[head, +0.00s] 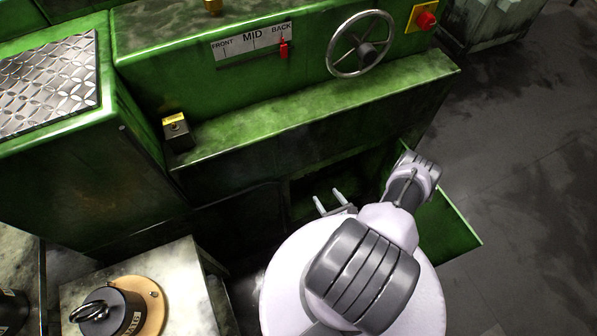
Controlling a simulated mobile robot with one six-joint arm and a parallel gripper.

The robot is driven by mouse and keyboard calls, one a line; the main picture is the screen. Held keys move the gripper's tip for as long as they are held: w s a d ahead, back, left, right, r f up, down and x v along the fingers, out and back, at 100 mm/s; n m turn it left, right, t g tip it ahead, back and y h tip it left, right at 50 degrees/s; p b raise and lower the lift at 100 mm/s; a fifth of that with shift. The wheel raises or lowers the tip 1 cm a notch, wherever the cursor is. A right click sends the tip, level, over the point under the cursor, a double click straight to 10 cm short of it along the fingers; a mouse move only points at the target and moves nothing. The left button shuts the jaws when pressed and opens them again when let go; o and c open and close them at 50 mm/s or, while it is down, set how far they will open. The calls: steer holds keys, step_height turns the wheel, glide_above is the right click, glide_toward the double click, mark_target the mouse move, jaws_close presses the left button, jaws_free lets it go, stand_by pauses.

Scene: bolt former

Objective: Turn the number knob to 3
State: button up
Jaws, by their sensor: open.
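No knob with numbers can be made out in the head view. My gripper (328,200) shows as two pale fingers, apart with nothing between them. They point toward the dark opening low in the green machine (310,150). The rest of the gripper is hidden behind my arm.
The machine's upper face carries a FRONT/MID/BACK scale (252,40) with a red pointer (284,49) near BACK, a handwheel (361,44) and a red button (426,19). A green door (449,226) stands open at right. A stand (190,275) is at lower left. Floor at right is clear.

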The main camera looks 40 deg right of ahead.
mark_target(310, 174)
steer(key=b+x, duration=0.6)
steer(key=x, duration=0.8)
steer(key=shift+w+d+f, duration=0.1)
steer(key=shift+w+f, duration=0.1)
steer(key=shift+w, duration=0.45)
jaws_close()
